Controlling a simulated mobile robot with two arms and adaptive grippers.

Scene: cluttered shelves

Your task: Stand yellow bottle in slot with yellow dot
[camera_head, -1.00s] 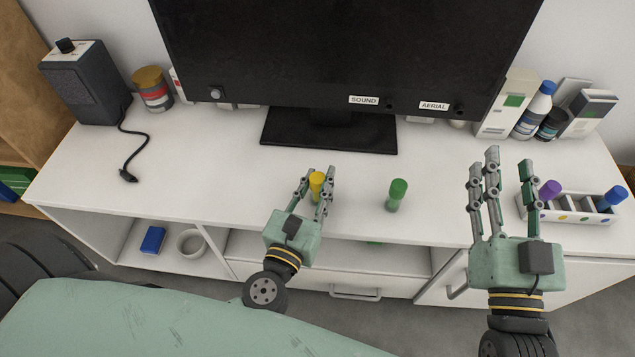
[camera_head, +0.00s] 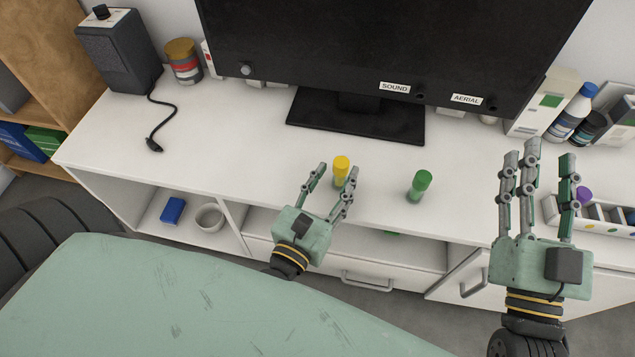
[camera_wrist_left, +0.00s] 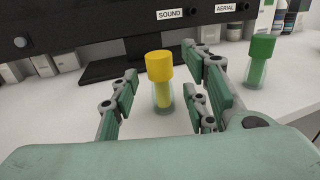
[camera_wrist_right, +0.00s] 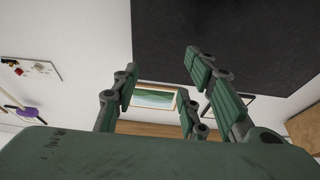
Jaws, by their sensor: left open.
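The yellow bottle (camera_head: 341,172), clear with a yellow cap, stands upright on the white cabinet top. My left gripper (camera_head: 333,176) is open, its fingers pointing towards the bottle. In the left wrist view the bottle (camera_wrist_left: 160,80) stands upright beyond the gap between the open fingers, and a clear grip is not visible. The white slotted rack (camera_head: 600,228) is at the right; its dots are small, and my right gripper hides part of it. My right gripper (camera_head: 542,158) is raised in front of the rack, open and empty.
A green bottle (camera_head: 420,186) stands right of the yellow one. A purple bottle (camera_head: 584,195) is in the rack. The television (camera_head: 390,60) and its stand (camera_head: 355,118) are behind. A speaker (camera_head: 120,52) with a cable is at the left. The cabinet's front edge is close.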

